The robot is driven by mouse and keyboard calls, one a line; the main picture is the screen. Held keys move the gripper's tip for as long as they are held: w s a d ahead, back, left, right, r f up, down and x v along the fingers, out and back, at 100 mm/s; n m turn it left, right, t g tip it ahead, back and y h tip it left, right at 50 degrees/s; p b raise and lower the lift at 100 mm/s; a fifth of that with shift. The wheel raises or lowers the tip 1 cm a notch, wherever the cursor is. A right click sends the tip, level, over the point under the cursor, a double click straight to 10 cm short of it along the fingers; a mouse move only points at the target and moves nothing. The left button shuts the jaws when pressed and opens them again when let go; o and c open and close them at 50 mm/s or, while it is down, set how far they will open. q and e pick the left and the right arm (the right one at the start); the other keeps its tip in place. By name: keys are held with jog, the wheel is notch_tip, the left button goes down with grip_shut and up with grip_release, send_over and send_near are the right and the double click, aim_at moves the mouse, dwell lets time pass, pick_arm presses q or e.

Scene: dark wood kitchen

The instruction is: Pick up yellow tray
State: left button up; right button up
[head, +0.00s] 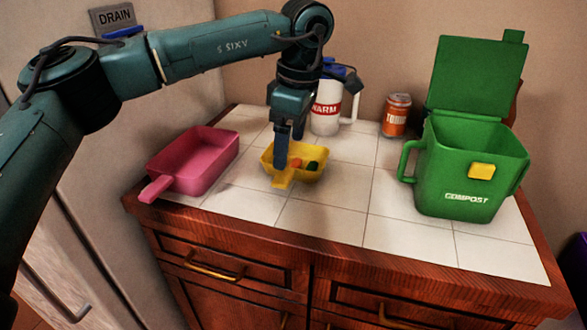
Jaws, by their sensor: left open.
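The yellow tray (311,178) sits on the white tiled counter top near its middle, with its short handle pointing to the front left. A small orange piece and a dark green piece lie in it. My left gripper (281,160) points down at the tray's left side, by the base of the handle. Its fingers overlap the tray in the picture and hide part of its left wall. The gripper is open. I cannot tell whether the fingers touch the tray. My right gripper is not in view.
A pink tray (208,160) stands left of the yellow one. A white jug (326,117) and an orange can (396,115) stand behind. A green compost bin (462,173) with its lid raised stands at the right. Front centre tiles are clear.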

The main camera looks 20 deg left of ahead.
aim_at(284, 175)
pick_arm(q)
jog(key=shift+w+a+f, duration=0.1)
jog(key=shift+a+f, duration=0.1)
jog(key=shift+f, duration=0.95)
jog(key=shift+s+a+f, duration=0.1)
jog(key=shift+a+f, duration=0.15)
jog(key=shift+f, duration=0.85)
jog(key=shift+w+a+f, duration=0.1)
jog(key=shift+a+f, duration=0.1)
jog(key=shift+f, duration=0.95)
jog(key=shift+c, duration=0.5)
jog(key=c, duration=1)
